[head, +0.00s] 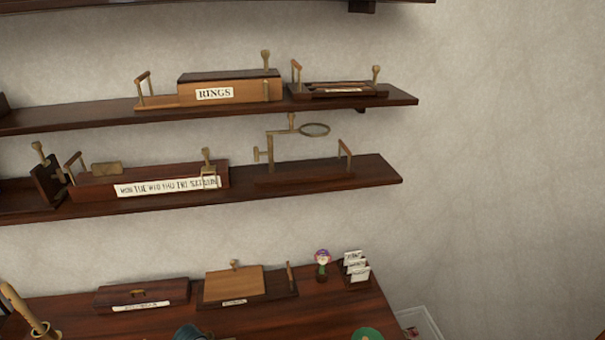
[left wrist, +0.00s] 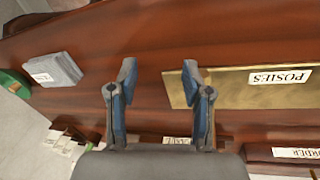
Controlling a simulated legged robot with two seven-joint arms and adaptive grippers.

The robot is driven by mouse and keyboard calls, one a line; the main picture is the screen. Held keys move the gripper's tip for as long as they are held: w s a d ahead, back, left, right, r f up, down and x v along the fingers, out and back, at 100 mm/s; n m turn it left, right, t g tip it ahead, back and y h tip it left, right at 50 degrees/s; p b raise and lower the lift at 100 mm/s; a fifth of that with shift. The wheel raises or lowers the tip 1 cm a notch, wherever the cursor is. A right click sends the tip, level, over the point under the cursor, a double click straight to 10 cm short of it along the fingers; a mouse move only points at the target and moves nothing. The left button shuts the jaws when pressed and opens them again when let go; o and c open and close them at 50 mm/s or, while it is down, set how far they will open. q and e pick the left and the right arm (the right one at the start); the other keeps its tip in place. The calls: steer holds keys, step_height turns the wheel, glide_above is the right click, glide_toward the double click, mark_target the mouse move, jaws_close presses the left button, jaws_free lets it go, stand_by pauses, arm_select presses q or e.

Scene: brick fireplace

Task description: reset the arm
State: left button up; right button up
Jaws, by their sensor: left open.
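My left gripper (left wrist: 158,82) shows in the left wrist view with its two blue-grey fingers apart. It is open, and nothing is between the fingertips. Below it is the dark reddish wooden table top (left wrist: 140,58). A brass plate labelled POSIES (left wrist: 235,88) lies to the right of the fingers, partly behind the right one. A small dark bluish shape (head: 190,332) at the bottom edge of the head view may be part of my left gripper, but it is mostly cut off. My right gripper is in neither view.
A grey card stack (left wrist: 62,69) and a green round object (left wrist: 14,82) are left of the fingers. In the head view, a flower figure (head: 322,264), a card holder (head: 354,267) and wooden boxes (head: 142,293) stand at the table's back. Loaded shelves (head: 385,168) hang above.

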arm_select(q)
steer(key=shift+m+h, duration=0.3)
steer(key=shift+m, duration=0.5)
steer(key=s+d+f, duration=0.2)
steer(key=s+d, duration=0.1)
steer(key=s+d+f, duration=0.1)
steer(key=d, duration=0.1)
steer(key=shift+s, duration=0.2)
steer(key=s+d+f+m+t, duration=0.1)
steer(key=s+d+f+t, duration=0.1)
steer(key=s+d, duration=0.3)
steer(key=s+a+r+n+y, duration=0.1)
steer(key=s+a, duration=0.2)
steer(key=s, duration=0.3)
steer(key=s+a+r+y, duration=0.1)
steer(key=s+a+y, duration=0.15)
steer(key=s, duration=0.35)
steer(key=s+f, duration=0.2)
steer(key=f, duration=1.2)
steer(key=s+f, duration=0.2)
steer(key=f, duration=1.3)
steer(key=s+a+f+g, duration=0.1)
steer(key=s+f, duration=0.6)
steer(key=s, duration=0.1)
steer(key=s+a+f, duration=0.2)
steer(key=s+f, duration=0.4)
steer(key=s, duration=0.2)
steer(key=shift+a+f+g+h, duration=0.25)
steer(key=shift+f+g+h, duration=0.1)
steer(key=shift+f+g, duration=0.05)
